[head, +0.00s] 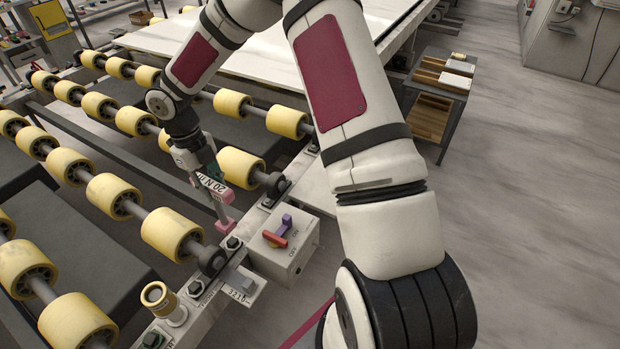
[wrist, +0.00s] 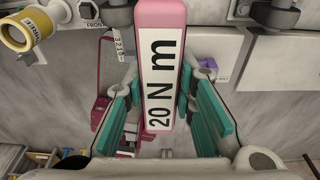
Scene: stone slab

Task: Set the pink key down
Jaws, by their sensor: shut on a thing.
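The pink key (wrist: 160,15) has a white label reading "20 N m". My gripper (wrist: 160,85) is shut on it, with teal finger pads on both sides of the labelled part. I cannot tell whether that end touches anything. The fingers hide part of the key.
A grey box (head: 289,262) with a red and purple switch sits right of the key. A yellow-ringed cylinder (head: 158,298) stands on the rail nearer me. Yellow rollers (head: 170,232) fill the left. A small cart (head: 440,95) stands at right, with open floor beyond.

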